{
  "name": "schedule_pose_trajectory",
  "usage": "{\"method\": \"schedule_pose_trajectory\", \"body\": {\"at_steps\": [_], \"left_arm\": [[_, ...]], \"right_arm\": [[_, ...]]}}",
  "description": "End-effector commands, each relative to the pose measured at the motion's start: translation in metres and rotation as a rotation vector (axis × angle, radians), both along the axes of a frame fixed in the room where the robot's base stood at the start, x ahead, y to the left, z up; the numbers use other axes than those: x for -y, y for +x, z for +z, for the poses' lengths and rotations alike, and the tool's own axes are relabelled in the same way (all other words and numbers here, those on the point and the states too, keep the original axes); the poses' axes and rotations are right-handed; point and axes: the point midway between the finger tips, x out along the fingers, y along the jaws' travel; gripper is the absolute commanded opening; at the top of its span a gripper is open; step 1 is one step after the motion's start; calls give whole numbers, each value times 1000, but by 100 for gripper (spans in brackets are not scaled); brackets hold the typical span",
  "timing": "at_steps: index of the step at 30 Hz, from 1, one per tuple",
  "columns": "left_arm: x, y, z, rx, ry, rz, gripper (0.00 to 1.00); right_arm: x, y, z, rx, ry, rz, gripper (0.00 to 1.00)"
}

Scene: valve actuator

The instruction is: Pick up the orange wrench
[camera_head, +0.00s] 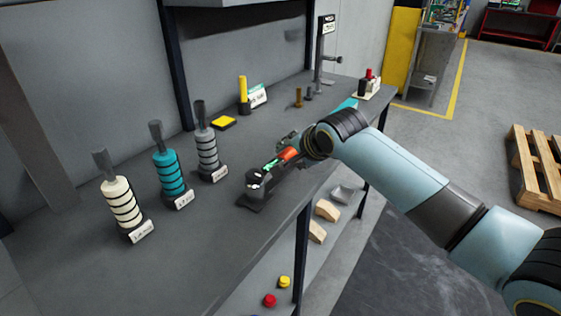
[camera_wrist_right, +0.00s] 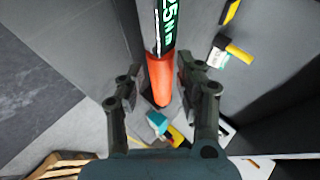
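The orange wrench (camera_head: 289,153) lies along the right edge of the grey workbench, its far part running into a dark stand (camera_head: 255,185). It has an orange grip and a black and green label. In the wrist view its orange handle (camera_wrist_right: 160,78) points down between the two fingers of my right gripper (camera_wrist_right: 158,88), with a narrow gap visible on each side. The right gripper is open around the handle. In the head view the right gripper (camera_head: 293,143) is at the handle end, partly hidden by my arm. My left gripper is not in view.
On the workbench (camera_head: 110,260) stand a white (camera_head: 121,205), a teal (camera_head: 170,175) and a grey (camera_head: 207,150) ringed tool with labels. A yellow-handled item (camera_head: 243,92) and a tall stand (camera_head: 321,60) are farther back. A lower shelf holds small parts. A pallet (camera_head: 535,165) lies at right.

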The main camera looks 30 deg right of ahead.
Motion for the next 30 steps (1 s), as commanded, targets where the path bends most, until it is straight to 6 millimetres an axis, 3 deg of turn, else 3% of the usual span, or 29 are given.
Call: {"method": "schedule_pose_trajectory", "body": {"at_steps": [7, 15, 24, 30], "left_arm": [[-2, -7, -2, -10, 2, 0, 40], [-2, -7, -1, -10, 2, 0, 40], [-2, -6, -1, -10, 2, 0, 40], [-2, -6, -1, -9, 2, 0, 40]], "right_arm": [[2, 26, -22, 0, 0, 0, 36], [3, 28, -24, 0, -1, 1, 36], [3, 28, -25, -1, -1, 0, 0], [3, 29, -23, 2, -1, 0, 0]]}}
